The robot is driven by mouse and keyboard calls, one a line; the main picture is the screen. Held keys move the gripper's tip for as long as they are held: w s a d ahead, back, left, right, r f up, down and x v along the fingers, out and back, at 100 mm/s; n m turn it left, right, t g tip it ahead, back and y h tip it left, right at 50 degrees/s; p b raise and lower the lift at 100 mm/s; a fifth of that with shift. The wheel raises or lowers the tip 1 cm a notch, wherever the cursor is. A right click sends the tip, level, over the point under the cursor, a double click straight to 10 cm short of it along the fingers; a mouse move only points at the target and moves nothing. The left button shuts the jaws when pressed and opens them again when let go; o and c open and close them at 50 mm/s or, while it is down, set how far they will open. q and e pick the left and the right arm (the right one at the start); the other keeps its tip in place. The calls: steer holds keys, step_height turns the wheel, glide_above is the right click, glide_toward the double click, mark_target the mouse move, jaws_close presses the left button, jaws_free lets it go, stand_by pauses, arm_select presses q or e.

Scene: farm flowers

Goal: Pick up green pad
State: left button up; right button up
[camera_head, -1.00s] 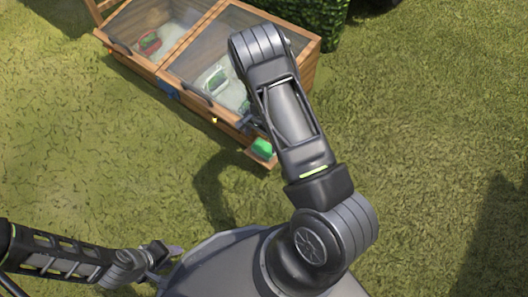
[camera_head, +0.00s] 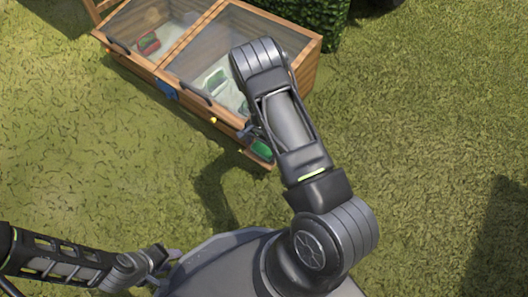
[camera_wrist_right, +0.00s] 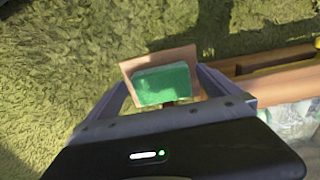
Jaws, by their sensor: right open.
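The green pad (camera_head: 262,149) sits on a small wooden ledge (camera_head: 270,163) at the near corner of the wooden box. In the right wrist view, the pad (camera_wrist_right: 162,85) lies between the spread fingers of my right gripper (camera_wrist_right: 161,90), with a gap on each side. My right gripper (camera_head: 252,136) is open and close to the pad; my arm hides part of it in the head view. My left gripper (camera_head: 166,258) is at the lower left, far from the pad, too small to tell if it is open.
The wooden box (camera_head: 203,117) has two glazed lids. Under the glass show a green item (camera_head: 216,79) and a red item (camera_head: 149,43). A hedge (camera_head: 312,22) stands behind the box. Open grass (camera_head: 430,120) lies to the right.

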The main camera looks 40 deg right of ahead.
step_height(320, 180, down, 2)
arm_select(q)
steer(key=shift+w+f, duration=0.1)
steer(key=shift+f, duration=0.35)
arm_select(e)
steer(key=shift+r, duration=0.1)
steer(key=c, duration=1.3)
arm_select(q)
steer(key=shift+r, duration=0.1)
arm_select(e)
steer(key=shift+o, duration=0.2)
steer(key=shift+r, duration=0.15)
step_height(320, 180, up, 15)
steer(key=p, duration=0.6)
arm_select(q)
step_height(320, 180, up, 11)
steer(key=s+d+p, duration=0.1)
steer(key=s+p, duration=0.1)
steer(key=p, duration=0.2)
steer(key=shift+s+g, duration=0.2)
steer(key=shift+g, duration=0.1)
arm_select(e)
step_height(320, 180, up, 13)
glide_above(261, 150)
steer(key=shift+s, duration=0.1)
steer(key=shift+f, duration=0.2)
